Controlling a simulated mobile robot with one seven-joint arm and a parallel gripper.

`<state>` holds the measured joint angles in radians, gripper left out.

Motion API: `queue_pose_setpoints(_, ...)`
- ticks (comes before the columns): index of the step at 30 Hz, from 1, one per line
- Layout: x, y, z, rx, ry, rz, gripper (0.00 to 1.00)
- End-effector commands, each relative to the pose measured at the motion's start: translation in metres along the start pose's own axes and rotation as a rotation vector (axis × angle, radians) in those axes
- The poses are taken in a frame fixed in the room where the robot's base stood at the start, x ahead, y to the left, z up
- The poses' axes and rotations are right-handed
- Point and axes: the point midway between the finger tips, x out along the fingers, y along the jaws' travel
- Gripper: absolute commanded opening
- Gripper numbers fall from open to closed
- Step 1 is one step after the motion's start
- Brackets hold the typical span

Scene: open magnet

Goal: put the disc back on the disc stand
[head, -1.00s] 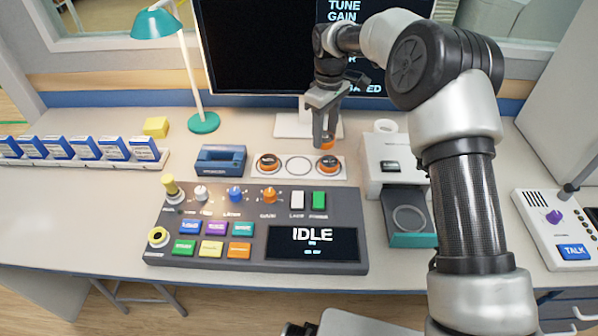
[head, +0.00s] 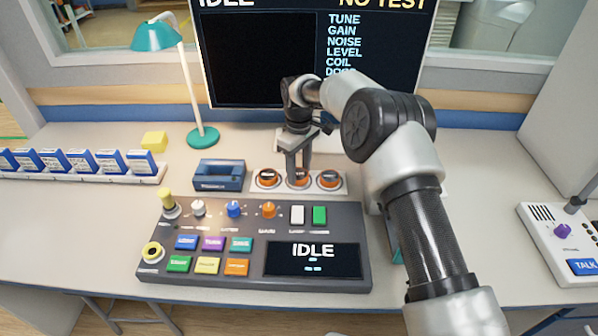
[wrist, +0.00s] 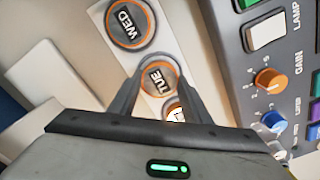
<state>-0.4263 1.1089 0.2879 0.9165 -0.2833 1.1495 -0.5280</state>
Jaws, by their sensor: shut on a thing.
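The disc stand (head: 343,188) is a low white strip behind the control panel, with three round places in a row. My gripper (head: 298,172) is over its middle place, pointing down, shut on an orange-rimmed dark disc (wrist: 158,78) marked TUE. The disc is at the middle place; I cannot tell whether it rests there or hangs just above. Another disc (head: 267,178) sits in the left place and one (head: 330,179) in the right place. In the wrist view a disc marked WED (wrist: 130,23) is clear, while the third disc (wrist: 175,112) is partly hidden by a finger.
The control panel (head: 255,280) with knobs and buttons lies just in front of the stand. A blue holder (head: 219,176) is to the left, and a teal lamp (head: 203,137) behind it. The monitor (head: 255,60) stands at the back. My arm covers a device on the right.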

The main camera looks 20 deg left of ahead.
Motion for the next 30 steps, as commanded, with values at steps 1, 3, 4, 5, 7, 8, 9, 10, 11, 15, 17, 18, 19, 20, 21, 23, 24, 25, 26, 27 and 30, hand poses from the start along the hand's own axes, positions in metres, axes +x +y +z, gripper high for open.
queue_pose_setpoints(1, 0.003, 0.0, 0.0, 0.0, 0.001, 0.001, 0.21)
queue_pose_setpoints(3, 0.003, 0.0, 0.0, 0.0, 0.002, 0.001, 0.21)
queue_pose_setpoints(4, 0.003, 0.0, 0.0, 0.0, 0.002, 0.001, 0.21)
queue_pose_setpoints(5, 0.003, 0.0, 0.0, 0.0, 0.002, 0.001, 0.21)
queue_pose_setpoints(7, 0.003, 0.0, 0.0, 0.0, 0.002, 0.001, 0.21)
queue_pose_setpoints(8, 0.003, 0.0, 0.0, 0.0, 0.002, 0.001, 0.21)
queue_pose_setpoints(9, 0.004, 0.0, 0.0, 0.0, 0.001, 0.001, 0.21)
queue_pose_setpoints(10, 0.005, 0.0, 0.0, 0.0, 0.001, 0.001, 0.21)
queue_pose_setpoints(11, 0.006, 0.0, 0.0, 0.0, 0.001, 0.001, 0.21)
queue_pose_setpoints(15, 0.007, 0.0, 0.0, 0.0, 0.001, 0.0, 0.59)
queue_pose_setpoints(17, 0.007, 0.0, 0.0, 0.0, 0.001, 0.0, 0.63)
queue_pose_setpoints(18, 0.007, 0.0, 0.0, 0.0, 0.001, 0.0, 0.63)
queue_pose_setpoints(19, 0.007, 0.0, 0.0, 0.0, 0.001, 0.0, 0.63)
queue_pose_setpoints(20, 0.007, 0.0, 0.0, 0.0, 0.001, 0.0, 0.63)
queue_pose_setpoints(21, 0.007, 0.0, 0.0, 0.0, 0.001, 0.0, 0.63)
queue_pose_setpoints(23, 0.007, 0.0, 0.0, 0.0, 0.001, 0.0, 0.63)
queue_pose_setpoints(24, 0.006, 0.0, 0.0, 0.0, 0.001, 0.0, 0.63)
queue_pose_setpoints(25, 0.005, 0.0, 0.0, 0.0, 0.001, 0.001, 0.63)
queue_pose_setpoints(26, 0.003, 0.0, 0.0, 0.0, 0.002, 0.001, 0.63)
queue_pose_setpoints(27, 0.0, 0.0, 0.0, 0.0, 0.002, 0.001, 0.63)
queue_pose_setpoints(30, -0.013, 0.001, -0.001, 0.0, 0.004, 0.003, 0.63)
